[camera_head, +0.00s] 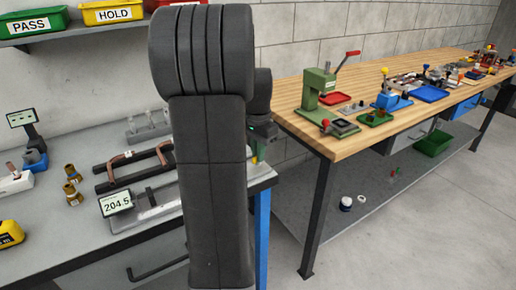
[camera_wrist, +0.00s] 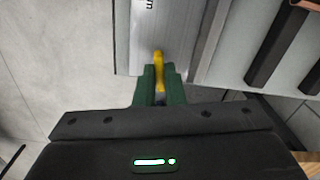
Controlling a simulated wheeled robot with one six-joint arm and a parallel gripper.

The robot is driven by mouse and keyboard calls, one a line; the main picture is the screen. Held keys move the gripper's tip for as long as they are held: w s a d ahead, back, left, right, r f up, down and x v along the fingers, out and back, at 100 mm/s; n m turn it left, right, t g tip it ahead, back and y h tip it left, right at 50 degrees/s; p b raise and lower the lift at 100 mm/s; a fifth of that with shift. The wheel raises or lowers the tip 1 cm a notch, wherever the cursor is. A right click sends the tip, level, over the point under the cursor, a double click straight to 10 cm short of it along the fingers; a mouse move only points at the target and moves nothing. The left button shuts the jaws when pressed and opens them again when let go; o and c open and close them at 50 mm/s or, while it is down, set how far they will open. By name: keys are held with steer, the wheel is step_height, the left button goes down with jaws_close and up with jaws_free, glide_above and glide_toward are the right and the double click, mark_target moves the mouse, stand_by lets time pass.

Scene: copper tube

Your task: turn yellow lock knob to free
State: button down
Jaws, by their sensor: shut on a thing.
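The yellow lock knob (camera_wrist: 158,58) shows in the wrist view as a narrow upright yellow piece at the edge of a grey metal plate (camera_wrist: 170,25). The green fingers of my gripper (camera_wrist: 158,72) are shut on it, one on each side. The lower part of the knob is partly hidden between the fingers. In the head view my arm blocks most of this area; a bit of my gripper shows near the bench's right end, and the knob cannot be made out clearly there.
On the grey bench, a bent copper tube (camera_head: 122,158) lies across black bars, beside a display reading 204.5 (camera_head: 116,203). Brass fittings (camera_head: 72,190) stand to the left. A wooden bench (camera_head: 345,140) with a green press (camera_head: 318,88) stands right, across a gap. Dark bars (camera_wrist: 283,42) show in the wrist view.

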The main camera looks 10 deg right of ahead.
steer(key=n+p, duration=0.2)
steer(key=n, duration=0.2)
steer(key=shift+r+n, duration=0.15)
steer(key=shift+n, duration=0.15)
steer(key=n+p, duration=0.2)
steer(key=n, duration=0.1)
steer(key=shift+n, duration=0.4)
steer(key=n+p, duration=0.1)
steer(key=n, duration=0.2)
steer(key=shift+n+p, duration=0.5)
steer(key=shift+n, duration=1.5)
steer(key=c, duration=1.5)
jaws_free()
step_height(320, 180, up, 14)
steer(key=shift+f, duration=0.2)
